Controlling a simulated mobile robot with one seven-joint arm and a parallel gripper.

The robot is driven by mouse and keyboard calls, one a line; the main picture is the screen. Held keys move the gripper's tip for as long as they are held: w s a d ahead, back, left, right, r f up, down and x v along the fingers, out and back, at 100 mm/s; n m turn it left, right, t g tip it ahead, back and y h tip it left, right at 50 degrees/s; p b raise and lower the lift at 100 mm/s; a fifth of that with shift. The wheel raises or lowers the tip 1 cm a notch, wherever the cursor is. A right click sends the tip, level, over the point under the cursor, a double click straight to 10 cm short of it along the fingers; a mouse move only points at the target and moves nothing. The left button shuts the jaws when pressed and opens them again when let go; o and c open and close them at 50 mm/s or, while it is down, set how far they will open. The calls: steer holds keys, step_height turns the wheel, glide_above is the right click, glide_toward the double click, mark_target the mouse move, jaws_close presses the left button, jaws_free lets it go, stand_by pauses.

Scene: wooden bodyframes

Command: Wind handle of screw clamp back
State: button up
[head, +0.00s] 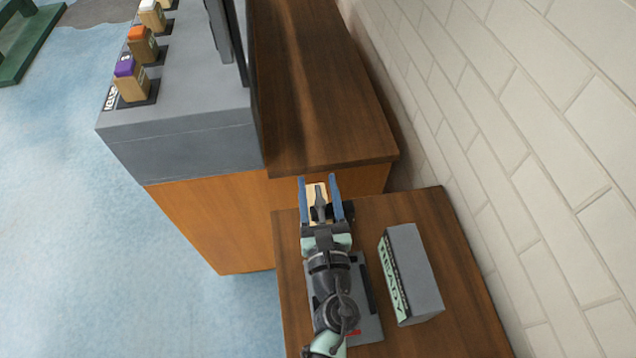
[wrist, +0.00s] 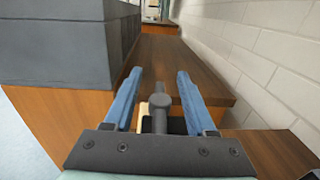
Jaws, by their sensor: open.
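My gripper (head: 318,181) is open, with its two blue fingers pointing away from me above the far part of the small wooden table. A dark rod with a rounded end, apparently the screw clamp's handle (wrist: 160,104), stands between the fingers in the wrist view. Gaps show on both sides of it. In the head view the dark clamp part (head: 320,205) also shows between the fingers. A pale wooden piece (head: 314,190) lies just behind it. The rest of the clamp is hidden by my gripper and arm.
A grey box labelled READY (head: 415,275) stands right of my arm on the small table (head: 455,290). A grey plate (head: 367,325) lies under my arm. A higher brown counter (head: 325,110) and a grey block (head: 190,145) with several coloured-top pieces lie beyond. A brick wall (head: 520,150) bounds the right.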

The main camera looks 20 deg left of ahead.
steer(key=shift+w+a, duration=0.1)
steer(key=shift+w, duration=0.1)
jaws_close()
steer(key=shift+y, duration=0.3)
steer(key=shift+s+a+n+g+y, duration=0.1)
steer(key=shift+a+n+g+y, duration=0.1)
steer(key=shift+n+g+y, duration=0.85)
steer(key=shift+s+a+n+g+y+b, duration=0.2)
steer(key=shift+n+g+y+b, duration=0.15)
steer(key=shift+n+g+y, duration=0.4)
steer(key=shift+s+a+n+g+y+b, duration=0.15)
steer(key=shift+n+g+y+b, duration=0.15)
steer(key=shift+n+g+y, duration=0.35)
steer(key=shift+d, duration=0.1)
